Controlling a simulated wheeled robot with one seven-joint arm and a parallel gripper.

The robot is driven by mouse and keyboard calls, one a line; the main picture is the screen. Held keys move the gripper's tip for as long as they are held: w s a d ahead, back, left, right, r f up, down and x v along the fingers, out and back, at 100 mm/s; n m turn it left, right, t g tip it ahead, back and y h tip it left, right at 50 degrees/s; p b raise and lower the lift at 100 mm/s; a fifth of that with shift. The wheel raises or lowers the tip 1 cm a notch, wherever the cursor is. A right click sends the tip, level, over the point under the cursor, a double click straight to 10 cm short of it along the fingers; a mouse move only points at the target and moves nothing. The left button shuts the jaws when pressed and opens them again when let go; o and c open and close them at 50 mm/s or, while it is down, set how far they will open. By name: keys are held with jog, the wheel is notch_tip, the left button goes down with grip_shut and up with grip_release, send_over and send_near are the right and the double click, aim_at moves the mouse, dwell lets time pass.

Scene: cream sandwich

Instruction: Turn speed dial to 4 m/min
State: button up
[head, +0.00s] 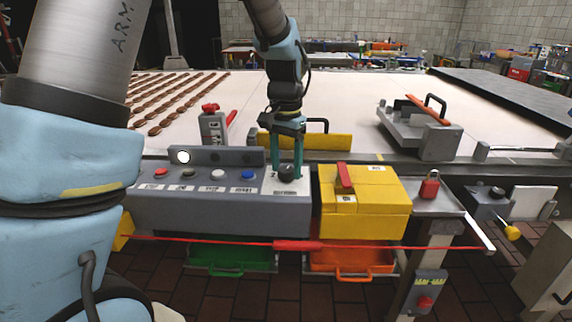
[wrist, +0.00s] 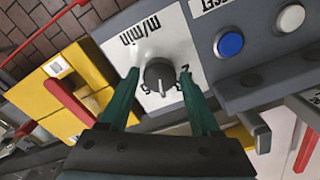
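The speed dial (wrist: 159,75) is a dark round knob on a white plate marked "m/min", at the right end of the grey control panel (head: 220,208). In the wrist view its pale pointer mark points towards the bottom of the picture. A "2" is readable beside it; other digits are partly hidden. My gripper (wrist: 160,80) is open, with one green finger on each side of the knob and visible gaps to it. In the head view my gripper (head: 287,168) points down over the dial (head: 287,175), and the fingers partly cover the plate.
Several push buttons, including a blue one (head: 248,174), sit left of the dial. A yellow box (head: 370,215) with a red lever (head: 344,176) stands close to the right. A red cord (head: 200,241) runs along the front. The pale conveyor (head: 350,95) lies behind.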

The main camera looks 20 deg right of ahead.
aim_at(285, 169)
jog(key=shift+o, duration=1.1)
notch_tip(285, 169, up, 11)
jog(key=b, duration=0.1)
jog(key=shift+a+f, duration=0.1)
jog(key=shift+f, duration=0.05)
jog(key=a+f+n, duration=0.2)
jog(key=a, duration=0.4)
jog(key=w+a+f+n, duration=0.1)
jog(key=a+f, duration=0.2)
jog(key=a, duration=0.3)
jog(key=a+f+n, duration=0.2)
jog(key=a, duration=0.4)
jog(key=shift+w+f+n+t, duration=0.25)
jog(key=shift+w+n+t, duration=0.05)
jog(key=shift+w+t, duration=0.1)
jog(key=s+a+f+n, duration=0.2)
jog(key=s+a, duration=0.1)
jog(key=a, duration=0.3)
jog(key=s+a+f+n, duration=0.2)
jog(key=s+a+f, duration=0.1)
jog(key=a, duration=0.3)
jog(key=shift+f+t, duration=0.15)
jog(key=shift+t, duration=0.25)
